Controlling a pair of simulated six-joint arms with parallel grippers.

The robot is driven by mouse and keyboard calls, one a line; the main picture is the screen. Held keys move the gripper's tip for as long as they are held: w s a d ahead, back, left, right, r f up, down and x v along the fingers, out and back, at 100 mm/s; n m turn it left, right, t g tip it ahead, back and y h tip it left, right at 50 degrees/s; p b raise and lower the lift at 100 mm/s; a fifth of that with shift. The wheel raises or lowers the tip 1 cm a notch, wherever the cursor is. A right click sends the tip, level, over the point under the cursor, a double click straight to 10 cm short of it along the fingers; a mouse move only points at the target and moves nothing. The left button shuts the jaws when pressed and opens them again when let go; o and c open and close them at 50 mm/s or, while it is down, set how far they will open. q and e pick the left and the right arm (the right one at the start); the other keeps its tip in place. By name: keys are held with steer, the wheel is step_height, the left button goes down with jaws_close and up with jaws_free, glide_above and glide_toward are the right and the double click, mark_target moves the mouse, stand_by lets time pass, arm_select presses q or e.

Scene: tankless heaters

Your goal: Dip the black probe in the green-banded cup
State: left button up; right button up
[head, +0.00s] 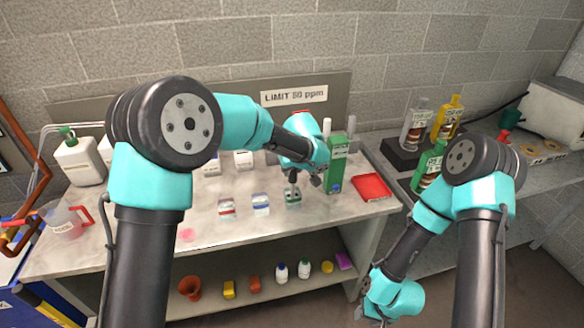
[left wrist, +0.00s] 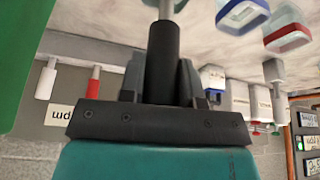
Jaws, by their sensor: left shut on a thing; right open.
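The black probe (left wrist: 163,65) is upright between the fingers of my left gripper (head: 297,178), which is shut on it. The green-banded cup (head: 293,198) stands on the bench directly under that gripper in the head view. The probe's lower end is at the cup's mouth; I cannot tell how far inside it is. A blue-banded cup (head: 261,205) and a red-banded cup (head: 227,208) stand to the left in a row. They also show in the left wrist view, blue (left wrist: 243,12) and red (left wrist: 287,30). My right gripper (head: 374,318) is open and empty, low at the bottom edge.
A tall green box (head: 337,165) stands close to the right of my left gripper, with a red pad (head: 371,187) beyond it. White containers (head: 243,160) stand behind the cups. Bottles (head: 415,125) stand on a black tray at right. The bench front is mostly clear.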

arm_select(q)
steer(key=shift+f, duration=0.55)
stand_by(0.5)
stand_by(1.4)
steer(key=shift+r, duration=5)
